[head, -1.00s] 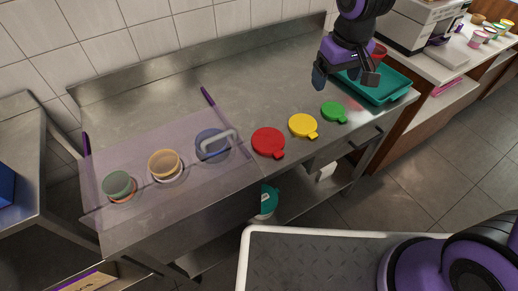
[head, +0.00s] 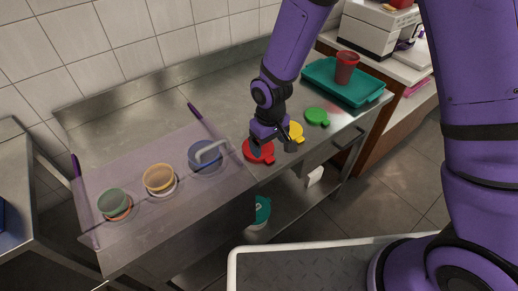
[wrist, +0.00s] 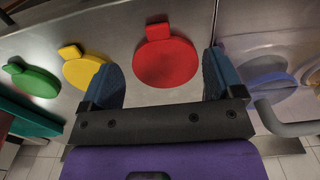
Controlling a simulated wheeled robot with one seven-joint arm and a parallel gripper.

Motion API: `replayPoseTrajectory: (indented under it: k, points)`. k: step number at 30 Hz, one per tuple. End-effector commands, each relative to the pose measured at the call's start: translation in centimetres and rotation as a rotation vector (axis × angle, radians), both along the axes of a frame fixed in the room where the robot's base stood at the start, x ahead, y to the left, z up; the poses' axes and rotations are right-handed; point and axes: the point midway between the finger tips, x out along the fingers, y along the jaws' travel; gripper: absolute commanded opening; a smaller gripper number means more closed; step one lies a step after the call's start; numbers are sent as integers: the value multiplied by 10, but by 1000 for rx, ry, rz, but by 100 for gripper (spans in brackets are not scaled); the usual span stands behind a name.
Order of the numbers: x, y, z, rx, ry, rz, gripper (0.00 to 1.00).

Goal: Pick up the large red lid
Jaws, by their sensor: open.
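The large red lid (head: 257,152) lies flat on the steel counter, partly hidden by my gripper in the head view. In the wrist view the red lid (wrist: 166,62) shows whole, round with a small tab pointing to the top. My gripper (head: 273,147) is above the lid. In the wrist view my gripper (wrist: 166,80) is open, with one blue-grey finger on each side of the lid and nothing between them. I cannot tell how high the fingertips are above the counter.
A yellow lid (head: 295,131) and a green lid (head: 317,116) lie to the right. A teal tray (head: 318,73) with a red cup (head: 346,68) stands farther right. A clear guard with purple edges encloses the blue container (head: 204,156), yellow bowl (head: 158,177) and green bowl (head: 112,202) at left.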

Motion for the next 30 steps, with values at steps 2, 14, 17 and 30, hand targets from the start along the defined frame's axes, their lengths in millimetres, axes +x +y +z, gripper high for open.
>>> replayPoseTrajectory:
  k: [2, 14, 17, 30]
  points:
    - [0, 0, -4, -1, 1, 0, 87]
    - [-6, -5, -49, -1, 2, 1, 87]
    - [-5, -5, -54, -1, 1, 1, 87]
    - [-5, -5, -55, 0, 0, 0, 45]
